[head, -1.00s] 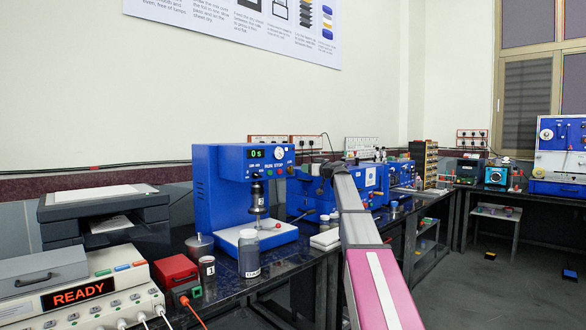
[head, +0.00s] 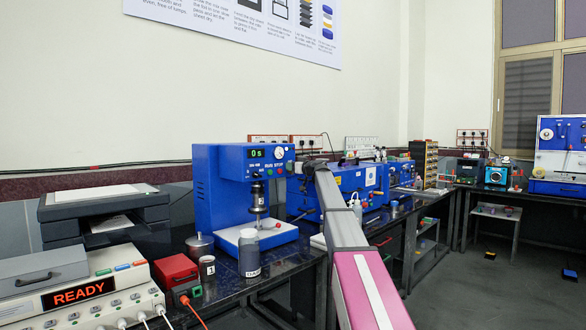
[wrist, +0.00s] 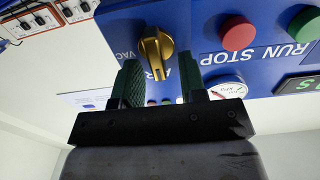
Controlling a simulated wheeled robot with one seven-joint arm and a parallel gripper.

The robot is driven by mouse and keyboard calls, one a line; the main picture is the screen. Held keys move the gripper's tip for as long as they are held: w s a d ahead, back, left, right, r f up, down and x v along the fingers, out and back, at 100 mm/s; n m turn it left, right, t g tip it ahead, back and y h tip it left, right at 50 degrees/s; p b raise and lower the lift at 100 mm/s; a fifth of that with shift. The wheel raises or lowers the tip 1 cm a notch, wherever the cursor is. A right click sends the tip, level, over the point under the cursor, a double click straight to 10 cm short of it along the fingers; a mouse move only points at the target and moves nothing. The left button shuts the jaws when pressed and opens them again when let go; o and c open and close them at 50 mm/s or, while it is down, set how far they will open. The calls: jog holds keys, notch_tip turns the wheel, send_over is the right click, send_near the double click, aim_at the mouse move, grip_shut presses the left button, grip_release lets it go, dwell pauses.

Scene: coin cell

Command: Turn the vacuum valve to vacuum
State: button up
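The vacuum valve is a gold knob with a bar handle (wrist: 157,52) on a blue panel in the wrist view. Its bar points down in that picture, over a partly hidden label, while a partly covered "VAC" label is to its left. My gripper (wrist: 160,88) is open, its two dark green fingers apart, with the bar's end near the gap between them. I see no clear contact. In the head view the blue machine (head: 218,190) with a "0 s" display stands on the bench, and my arm reaches to its right side. The knob is not clear there.
A red button (wrist: 237,33) and a green button (wrist: 305,24) flank the RUN STOP label close to my gripper. A round gauge (wrist: 228,90) is beside the right finger. In the head view a labelled jar (head: 249,253) stands before the machine, and a blue box-shaped unit (head: 345,185) is behind my arm.

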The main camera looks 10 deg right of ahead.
jog(key=c, duration=0.5)
jog(key=shift+c, duration=0.2)
jog(key=shift+m, duration=0.4)
jog(key=m, duration=0.5)
jog(key=d+f+m, duration=0.1)
jog(key=m, duration=0.5)
jog(key=w+f+m, duration=0.1)
jog(key=m, duration=0.5)
jog(key=shift+d, duration=0.3)
jog(key=o, duration=0.5)
